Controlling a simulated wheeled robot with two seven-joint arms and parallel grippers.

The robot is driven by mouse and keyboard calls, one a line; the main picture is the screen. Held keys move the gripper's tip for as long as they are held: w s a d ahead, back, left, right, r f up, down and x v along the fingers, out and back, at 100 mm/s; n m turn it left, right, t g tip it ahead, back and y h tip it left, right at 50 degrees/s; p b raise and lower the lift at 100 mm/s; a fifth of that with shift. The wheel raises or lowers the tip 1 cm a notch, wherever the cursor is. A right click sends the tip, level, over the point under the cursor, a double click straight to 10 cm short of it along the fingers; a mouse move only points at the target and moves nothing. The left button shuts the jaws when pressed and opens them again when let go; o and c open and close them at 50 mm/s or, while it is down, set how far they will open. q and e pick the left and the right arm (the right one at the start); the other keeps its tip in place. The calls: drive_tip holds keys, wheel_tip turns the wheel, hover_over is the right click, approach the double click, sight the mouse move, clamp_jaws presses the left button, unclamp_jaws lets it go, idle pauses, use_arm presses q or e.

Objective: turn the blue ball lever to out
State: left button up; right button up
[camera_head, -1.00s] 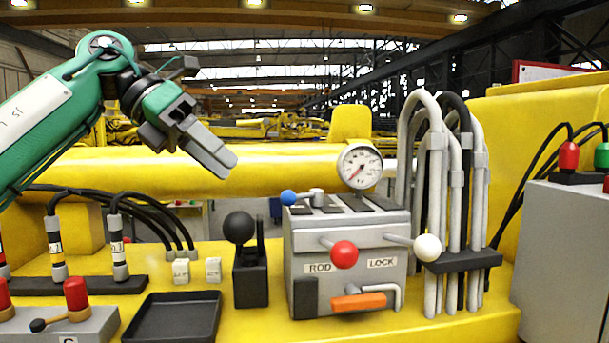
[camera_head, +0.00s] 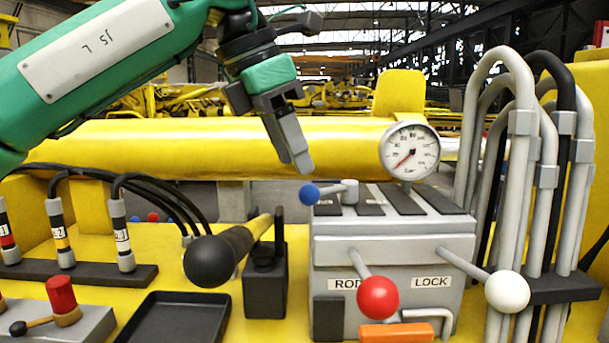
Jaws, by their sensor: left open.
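The blue ball lever (camera_head: 309,194) sits at the top left corner of the grey valve block (camera_head: 395,253). Its blue ball points left, and its short arm runs right to a light grey pivot post (camera_head: 348,191). My left gripper (camera_head: 300,160) comes in from the upper left with its grey fingers pointing down. It is open, and its fingertips appear just above the blue ball in the picture, apart from it. The fingers overlap in this view, so the gap between them is hard to see. No out marking is legible near the lever. My right gripper is not in view.
A red ball lever (camera_head: 378,297) and a white ball lever (camera_head: 507,291) stick out from the block's front. A pressure gauge (camera_head: 409,151) stands behind it. A black ball lever (camera_head: 210,262) is to the left, above a black tray (camera_head: 174,320). Grey hoses (camera_head: 522,190) rise at right.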

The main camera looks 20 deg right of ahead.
sight(305, 186)
use_arm(q)
drive_tip(key=shift+p+x, duration=0.45)
drive_tip(key=shift+x, duration=2.1)
drive_tip(key=shift+s, duration=0.1)
clamp_jaws()
